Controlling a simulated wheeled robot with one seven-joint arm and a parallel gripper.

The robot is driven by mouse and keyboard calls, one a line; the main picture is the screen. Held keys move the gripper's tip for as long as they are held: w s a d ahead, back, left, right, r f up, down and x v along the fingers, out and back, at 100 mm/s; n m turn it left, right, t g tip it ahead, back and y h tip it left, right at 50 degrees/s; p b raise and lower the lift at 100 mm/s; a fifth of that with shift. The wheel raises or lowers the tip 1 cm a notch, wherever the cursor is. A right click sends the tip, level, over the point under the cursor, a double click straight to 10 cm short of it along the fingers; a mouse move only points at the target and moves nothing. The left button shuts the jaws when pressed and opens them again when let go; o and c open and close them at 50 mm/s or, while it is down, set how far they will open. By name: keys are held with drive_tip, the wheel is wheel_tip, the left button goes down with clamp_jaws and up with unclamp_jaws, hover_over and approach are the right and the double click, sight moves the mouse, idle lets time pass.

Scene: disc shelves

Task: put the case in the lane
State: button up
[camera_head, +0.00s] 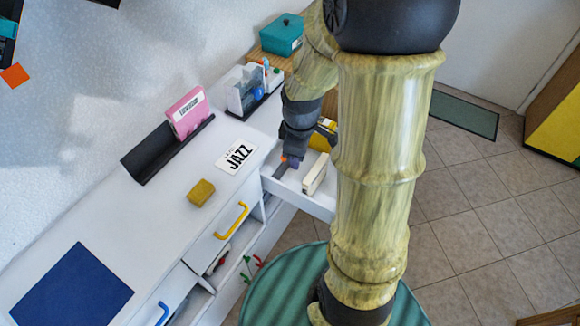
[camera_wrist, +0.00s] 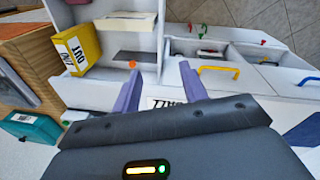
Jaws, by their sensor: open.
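A pink case with a white label (camera_head: 187,112) stands tilted in a black rack (camera_head: 150,157) on the white top in the head view. A narrow cream case-like piece (camera_head: 315,174) is in the pulled-out white drawer (camera_head: 310,201). My gripper (camera_head: 287,166) is over the drawer's near end, left of the cream piece. In the wrist view my gripper (camera_wrist: 161,68) has its two purple fingers apart with nothing between them. I cannot tell which compartment is the lane.
A JAZZ card (camera_head: 236,157), a yellow block (camera_head: 201,193) and a blue mat (camera_head: 73,287) lie on the top. A yellow-handled drawer (camera_wrist: 218,70) is shut. My arm hides part of the head view.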

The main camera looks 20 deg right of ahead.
drive_tip(key=s+a+r+m+t, duration=0.1)
drive_tip(key=s+a+r+m, duration=0.2)
drive_tip(key=s+m, duration=0.3)
drive_tip(key=a+m, duration=0.1)
drive_tip(key=m, duration=0.3)
drive_tip(key=shift+a+m, duration=0.25)
drive_tip(key=shift+m, duration=0.05)
drive_tip(key=shift+r, duration=0.1)
